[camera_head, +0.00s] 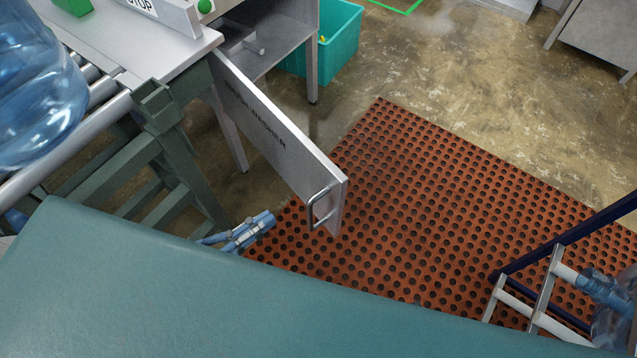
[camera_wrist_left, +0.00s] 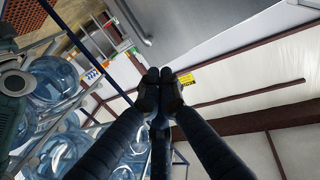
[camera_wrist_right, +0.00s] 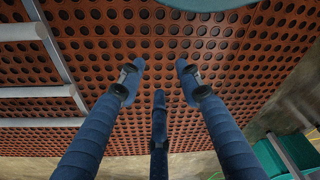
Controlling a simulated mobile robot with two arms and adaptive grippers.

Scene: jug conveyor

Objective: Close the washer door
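The washer door (camera_head: 275,140) is a grey panel with dark lettering. It stands swung open from the washer (camera_head: 275,35), over the red mat. Its metal handle (camera_head: 318,207) is at the free end. My left gripper (camera_head: 238,233) is low in the head view, left of the handle and apart from it in the picture. In the left wrist view the left fingers (camera_wrist_left: 160,76) meet at the tips with nothing seen between them.
A perforated red mat (camera_head: 430,200) covers the floor. A roller conveyor (camera_head: 75,125) with a large blue jug (camera_head: 35,85) is at left. A teal bin (camera_head: 335,45) stands beyond the washer. A rack (camera_head: 540,290) with blue jugs is at lower right. Floor beyond the mat is open.

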